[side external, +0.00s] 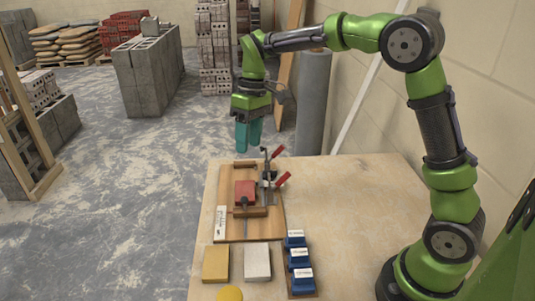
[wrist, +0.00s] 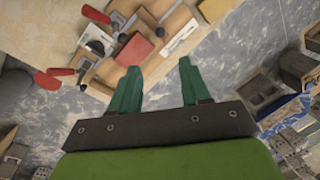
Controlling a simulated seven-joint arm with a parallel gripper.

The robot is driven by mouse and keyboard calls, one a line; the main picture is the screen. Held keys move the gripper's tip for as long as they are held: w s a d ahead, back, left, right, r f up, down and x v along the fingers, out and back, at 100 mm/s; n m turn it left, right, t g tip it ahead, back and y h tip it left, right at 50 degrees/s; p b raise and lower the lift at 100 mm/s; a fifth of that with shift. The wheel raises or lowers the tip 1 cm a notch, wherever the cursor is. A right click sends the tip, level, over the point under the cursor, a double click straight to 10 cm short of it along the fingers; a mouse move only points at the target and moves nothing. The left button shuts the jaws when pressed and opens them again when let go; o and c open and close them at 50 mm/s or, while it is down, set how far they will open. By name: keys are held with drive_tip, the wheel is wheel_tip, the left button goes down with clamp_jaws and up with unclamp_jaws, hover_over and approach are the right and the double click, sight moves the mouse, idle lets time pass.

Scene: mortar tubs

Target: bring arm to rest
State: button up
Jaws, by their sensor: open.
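My gripper (side external: 248,134) has teal fingers and hangs in the air above the far edge of the table. In the wrist view my gripper (wrist: 158,85) shows its two fingers spread apart with nothing between them. Below and nearer the camera, a wooden board (side external: 234,229) lies on the table, with a red block (side external: 245,193) and red-handled clamps (side external: 278,153) on it. The red block also shows in the wrist view (wrist: 134,51), beyond the fingertips and apart from them.
A yellow block (side external: 216,263) and a pale block (side external: 257,262) lie at the table's front. Several blue tubs (side external: 299,258) stand beside them. A yellow round thing (side external: 230,294) is cut by the frame edge. The table's right side (side external: 350,200) is bare. A grey column (side external: 312,100) stands behind the table.

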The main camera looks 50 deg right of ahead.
drive_tip(key=s+r+m+t, duration=0.2)
drive_tip(key=s+m+t, duration=0.1)
drive_tip(key=s, duration=0.7)
drive_tip(key=s+r+m+t, duration=0.2)
drive_tip(key=s+m+t, duration=0.1)
drive_tip(key=s, duration=0.8)
drive_tip(key=shift+t, duration=0.8)
